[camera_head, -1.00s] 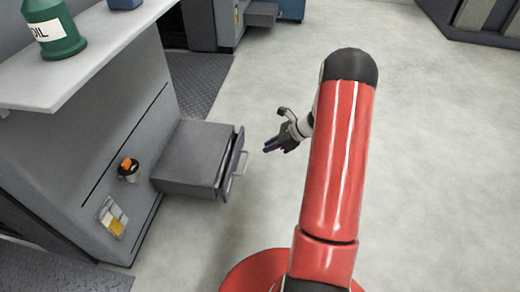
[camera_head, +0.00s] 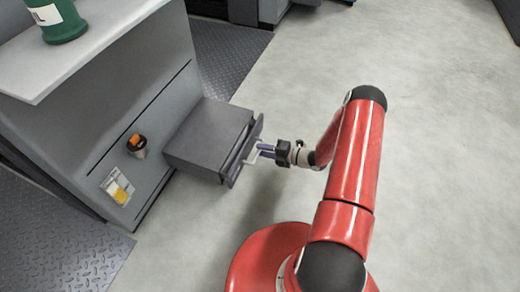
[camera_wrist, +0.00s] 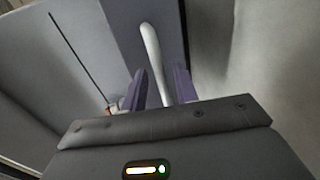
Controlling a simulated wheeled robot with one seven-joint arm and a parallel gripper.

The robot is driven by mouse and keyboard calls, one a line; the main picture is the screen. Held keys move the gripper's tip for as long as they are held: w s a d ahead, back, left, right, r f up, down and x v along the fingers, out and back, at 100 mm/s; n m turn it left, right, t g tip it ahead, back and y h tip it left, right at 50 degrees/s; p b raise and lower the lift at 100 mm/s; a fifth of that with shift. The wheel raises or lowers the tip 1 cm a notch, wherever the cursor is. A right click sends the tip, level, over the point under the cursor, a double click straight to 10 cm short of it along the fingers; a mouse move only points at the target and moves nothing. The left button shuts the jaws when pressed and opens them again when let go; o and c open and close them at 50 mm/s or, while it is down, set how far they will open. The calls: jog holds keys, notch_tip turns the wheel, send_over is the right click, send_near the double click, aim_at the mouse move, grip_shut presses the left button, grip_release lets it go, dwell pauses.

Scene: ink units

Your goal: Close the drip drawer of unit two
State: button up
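The grey drip drawer (camera_head: 212,135) sticks out of the near grey unit (camera_head: 115,115), low on its side. Its pale bar handle (camera_head: 260,151) is on the drawer front; the handle also shows in the wrist view (camera_wrist: 153,58). My gripper (camera_head: 265,152) is at the handle. In the wrist view my gripper's two purple fingers (camera_wrist: 160,88) stand apart, one on each side of the handle, with gaps visible beside it. No unit number can be read.
An orange-topped knob (camera_head: 136,143) and a yellow-and-white label (camera_head: 117,187) are on the unit's side. A green can (camera_head: 57,20) stands on the pale shelf (camera_head: 85,45) above. Open grey floor (camera_head: 440,150) lies to the right.

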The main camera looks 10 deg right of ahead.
jog(key=shift+x, duration=1.15)
jog(key=shift+c, duration=0.2)
grip_shut()
